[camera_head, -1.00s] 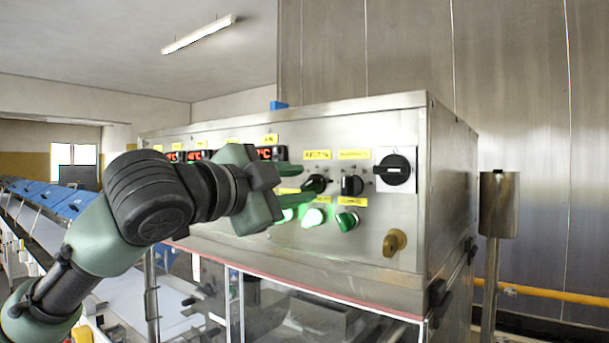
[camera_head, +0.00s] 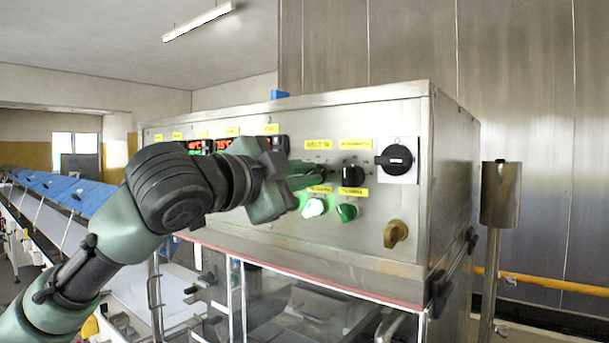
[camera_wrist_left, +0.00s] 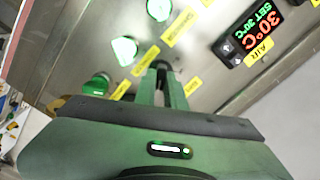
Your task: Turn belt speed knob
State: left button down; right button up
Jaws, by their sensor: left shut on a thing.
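The steel control panel (camera_head: 230,150) fills the middle of the head view. The belt speed knob is under the yellow "BELT %" label (camera_head: 318,144); my gripper hides most of it there. In the left wrist view the dark knob (camera_wrist_left: 160,66) shows between the fingertips. My left gripper (camera_head: 322,178) reaches in from the left with its fingers on the panel. Its two green fingers (camera_wrist_left: 161,82) in the wrist view are closed around the knob. The knob's pointer cannot be made out. My right gripper is in neither view.
A black knob (camera_head: 352,174) sits close right of the gripper. Lit white-green (camera_head: 314,207) and green (camera_head: 347,212) buttons are just below. A black rotary switch (camera_head: 397,158) and a brass-coloured knob (camera_head: 396,234) are farther right. Red displays (camera_wrist_left: 257,28) are near the gripper.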

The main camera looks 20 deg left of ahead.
pick_arm(q)
jog(key=n+b, duration=0.1)
jog(key=n, duration=0.6)
jog(key=shift+n, duration=0.4)
jog(key=n, duration=0.3)
jog(key=shift+a+r+n, duration=0.1)
jog(key=shift+a+n, duration=0.05)
jog(key=shift+n, duration=0.15)
jog(key=shift+a+n+b, duration=0.1)
jog(key=shift+n+b, duration=0.35)
jog(key=shift+n, duration=1.45)
jog(key=shift+r, duration=0.1)
jog(key=c, duration=1.5)
grip_release()
jog(key=shift+w, duration=0.1)
jog(key=shift+c, duration=0.2)
jog(key=shift+o, duration=0.3)
